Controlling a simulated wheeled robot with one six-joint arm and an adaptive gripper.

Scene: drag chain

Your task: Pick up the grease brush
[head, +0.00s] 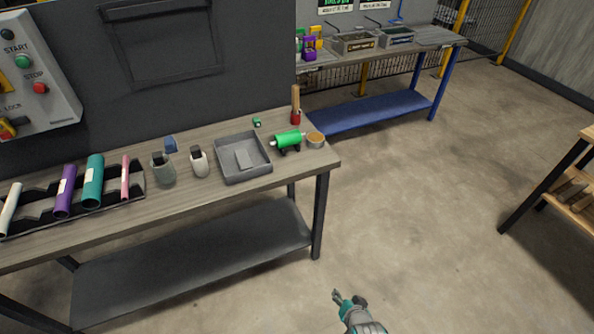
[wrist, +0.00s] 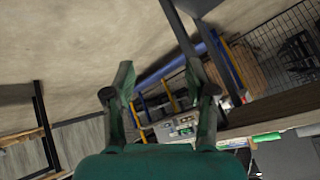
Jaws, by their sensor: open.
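The likely grease brush (head: 295,103) is a slim item with an upright wooden handle and a red lower part. It stands at the back right corner of the grey workbench (head: 225,201), behind a green cylinder. My gripper (head: 348,297) is low in the head view, over the floor in front of the bench and well apart from the brush. In the wrist view my gripper (wrist: 158,82) is open, with nothing between its fingers. I cannot make out the brush clearly in the wrist view.
The bench also holds a green cylinder (head: 288,139), a small round cup (head: 316,140), a grey tray (head: 255,172), two bottles and a rack of coloured tubes. A blue-framed bench (head: 372,112) stands behind, a wooden shelf (head: 571,194) at right. The floor between is clear.

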